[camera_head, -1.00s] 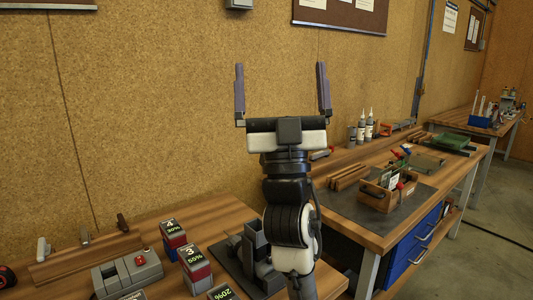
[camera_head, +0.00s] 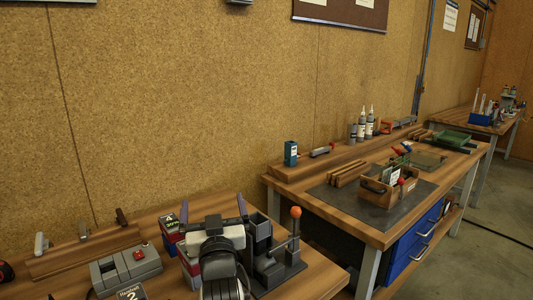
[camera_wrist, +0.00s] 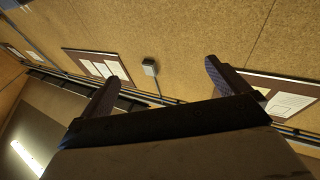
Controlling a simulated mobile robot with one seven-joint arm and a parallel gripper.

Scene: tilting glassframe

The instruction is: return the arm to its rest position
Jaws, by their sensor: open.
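My gripper (camera_head: 213,207) is low at the bottom centre of the head view, over the near bench. Its two purple-grey fingers stand apart and point upward and away, with nothing between them. In the wrist view my gripper (camera_wrist: 160,88) also shows spread, empty fingers against the cork wall. My folded arm hides part of the bench top and some of the small boxes behind it.
The near bench (camera_head: 70,270) holds a grey box with a red button (camera_head: 125,268), numbered boxes (camera_head: 168,228) and a grey lever fixture (camera_head: 277,262) close right of my gripper. A second bench (camera_head: 300,190) carries a wooden tote (camera_head: 408,187). Space above the benches is clear.

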